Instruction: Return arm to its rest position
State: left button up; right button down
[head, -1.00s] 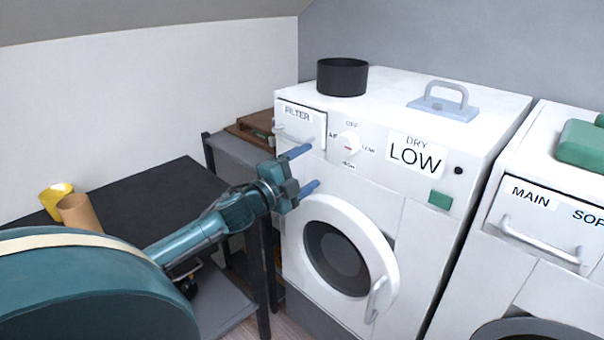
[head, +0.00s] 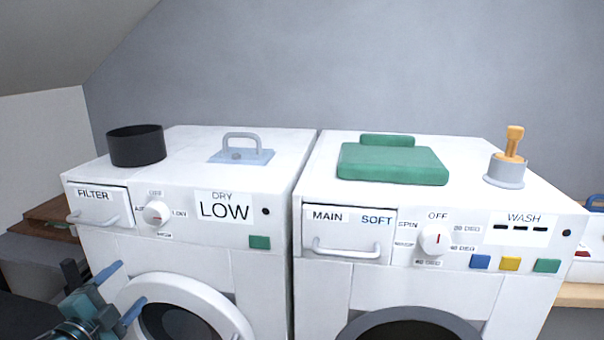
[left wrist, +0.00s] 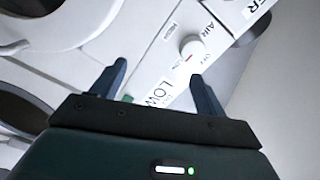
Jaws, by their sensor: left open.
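My left gripper (head: 121,292) is at the lower left of the head view, in front of the white dryer (head: 180,260). Its two blue fingers are apart with nothing between them. In the left wrist view the open fingers (left wrist: 158,85) point toward the dryer's front panel, with the white dial (left wrist: 192,48) and the LOW label beyond them. The gripper appears apart from the dryer. The dryer's round door (head: 205,300) is partly hidden behind the fingers. My right gripper does not show.
A black pot (head: 136,147) and a blue handled plate (head: 241,156) sit on the dryer. A brown box (head: 50,222) is at left.

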pick_arm(q)
jog(key=s+d+f+n+g+p, duration=0.2)
jog(key=s+d+f+n+g, duration=0.3)
jog(key=s+d+f, duration=0.65)
jog(key=s+d+f+n+g+h, duration=0.1)
jog(key=s+d+f+n, duration=0.2)
jog(key=d, duration=0.3)
jog(key=s+d+f+n+g+h, duration=0.1)
jog(key=s+d+f+n, duration=0.2)
jog(key=s+d, duration=0.3)
jog(key=shift+s+d+f+p, duration=0.2)
jog(key=shift+d+f+p, duration=0.2)
jog(key=shift+d+f, duration=0.4)
